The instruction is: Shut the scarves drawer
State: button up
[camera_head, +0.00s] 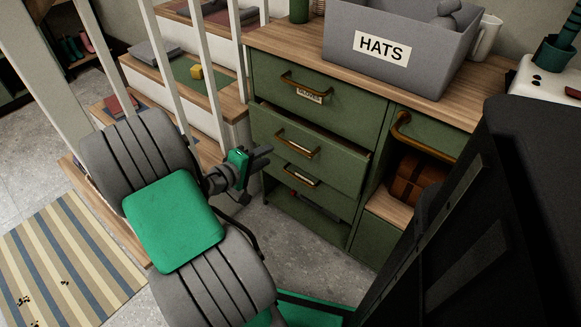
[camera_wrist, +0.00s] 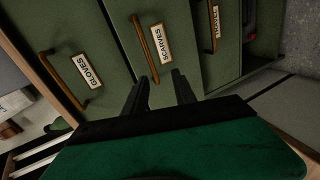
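The scarves drawer (camera_head: 335,156) is the second green drawer down in the cabinet. It stands partly out, its front ahead of the drawers above and below. In the wrist view its front (camera_wrist: 175,66) carries a brass handle (camera_wrist: 145,48) and a SCARVES label. My gripper (camera_head: 250,160) is to the left of the drawer front in the head view.
The gloves drawer (camera_head: 318,88) above looks shut. Another handled drawer (camera_wrist: 219,40) is below; its label is hard to read. A grey HATS bin (camera_head: 398,75) stands on the wooden top. Grey floor shows before the cabinet.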

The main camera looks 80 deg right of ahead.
aim_at(289, 143)
jog(key=shift+n+g+h, duration=0.3)
jog(key=shift+n+h, duration=0.1)
jog(key=shift+h, duration=0.1)
jog(key=x, duration=0.3)
jog(key=s+b+x, duration=0.1)
jog(key=x, duration=0.6)
jog(key=shift+s+a+r+b, duration=0.3)
jog(key=shift+b, duration=0.1)
jog(key=shift+c, duration=0.4)
grip_shut()
